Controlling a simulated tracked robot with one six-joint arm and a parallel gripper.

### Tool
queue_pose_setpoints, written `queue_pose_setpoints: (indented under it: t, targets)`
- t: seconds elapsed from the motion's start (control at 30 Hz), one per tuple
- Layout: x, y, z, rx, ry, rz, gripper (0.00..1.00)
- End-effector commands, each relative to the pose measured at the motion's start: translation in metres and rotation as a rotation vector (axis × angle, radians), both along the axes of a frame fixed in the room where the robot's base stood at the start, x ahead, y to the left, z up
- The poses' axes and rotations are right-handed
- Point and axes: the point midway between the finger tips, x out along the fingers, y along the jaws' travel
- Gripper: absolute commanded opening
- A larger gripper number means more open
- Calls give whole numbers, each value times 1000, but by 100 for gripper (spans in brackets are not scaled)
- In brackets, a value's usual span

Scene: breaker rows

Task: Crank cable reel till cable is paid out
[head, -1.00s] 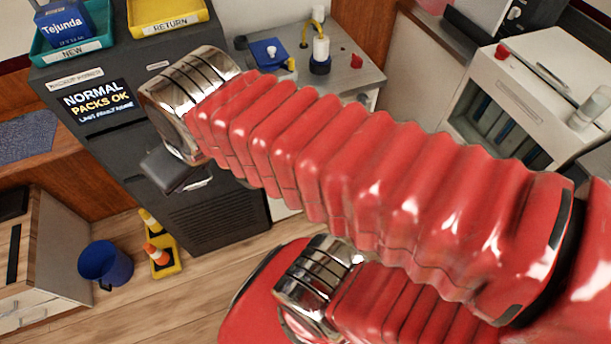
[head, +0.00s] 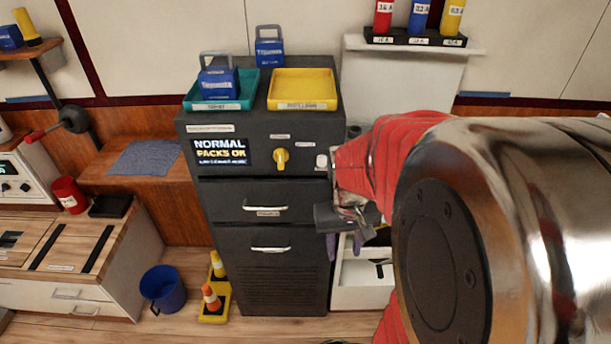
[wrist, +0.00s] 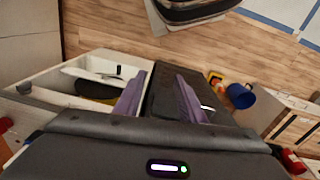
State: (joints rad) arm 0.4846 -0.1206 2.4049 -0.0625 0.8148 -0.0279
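No cable reel or cable is clearly identifiable in these frames. A dark round hub with a rod and red grip, which looks like a crank (head: 72,120), is at the far left of the head view, above the wooden bench. My gripper (head: 345,244) is right of the dark cabinet in the head view, well away from that crank and partly hidden by my arm. In the wrist view my gripper (wrist: 160,97) shows two purple fingers spread apart with nothing held between them. The crank is not seen in the wrist view.
A dark cabinet (head: 267,241) with a yellow knob (head: 281,157) stands mid-view, bearing a teal tray (head: 190,103) and yellow tray (head: 302,105). An open white drawer (wrist: 45,100) lies left in the wrist view.

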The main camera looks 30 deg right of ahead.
Motion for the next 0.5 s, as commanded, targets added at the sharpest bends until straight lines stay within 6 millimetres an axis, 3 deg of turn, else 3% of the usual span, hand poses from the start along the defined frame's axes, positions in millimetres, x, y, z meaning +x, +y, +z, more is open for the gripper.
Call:
queue_pose_setpoints:
  t: [0.5]
  targets:
    - [-15,-95,-104,21,112,-124,37]
